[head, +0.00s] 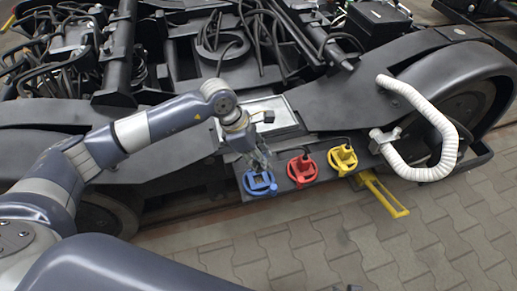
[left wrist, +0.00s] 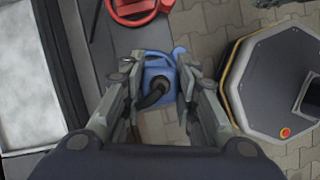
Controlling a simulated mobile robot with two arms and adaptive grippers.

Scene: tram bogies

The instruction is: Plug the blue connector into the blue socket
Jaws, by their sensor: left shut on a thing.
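My left gripper (head: 260,163) points down over the blue socket (head: 261,184) at the left end of a dark panel. In the left wrist view the fingers (left wrist: 160,70) are shut on the blue connector (left wrist: 158,82), from whose middle a black cable curves toward the palm. Blue parts of the socket show around and beyond the connector. The fingers and the connector hide much of the socket. I cannot tell whether the connector is seated in the socket or just above it. My right gripper is not in view.
A red socket (head: 302,169) and a yellow socket (head: 343,159), each with a plug, sit to the right on the panel. A white corrugated hose (head: 446,130) loops by the wheel, and a yellow bar (head: 385,196) sticks out below. The paved floor in front is clear.

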